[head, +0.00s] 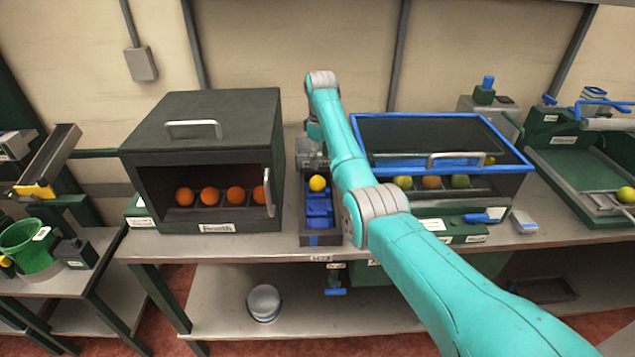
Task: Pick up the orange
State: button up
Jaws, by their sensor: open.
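Several oranges (210,195) sit in a row inside the open-fronted dark box (205,107) at left. The rightmost one is partly covered by the box's side handle. A single yellow fruit (317,183) rests at the blue-lined narrow tray (319,222), right of the dark box. My gripper (312,166) points down over the back of this tray, close to the yellow fruit. It is open; its fingers are small and hard to make out. I cannot tell whether it touches the fruit.
A blue-framed glass case (440,120) with yellow-green and brownish fruits (431,182) stands right of my arm. A green basket (25,240) is at far left. Another yellow fruit (625,195) lies on a rack at far right.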

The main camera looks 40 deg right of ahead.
aim_at(317, 178)
notch_tip(317, 178, down, 4)
jog(key=shift+r, duration=0.25)
jog(key=shift+w+a+f, duration=0.15)
jog(key=shift+w+f, duration=0.05)
jog(key=shift+f, duration=1.1)
jog(key=shift+w+a+f, duration=0.1)
jog(key=shift+w+f, duration=0.05)
jog(key=shift+f, duration=1.15)
jog(key=c, duration=0.9)
jog(key=shift+o, duration=0.2)
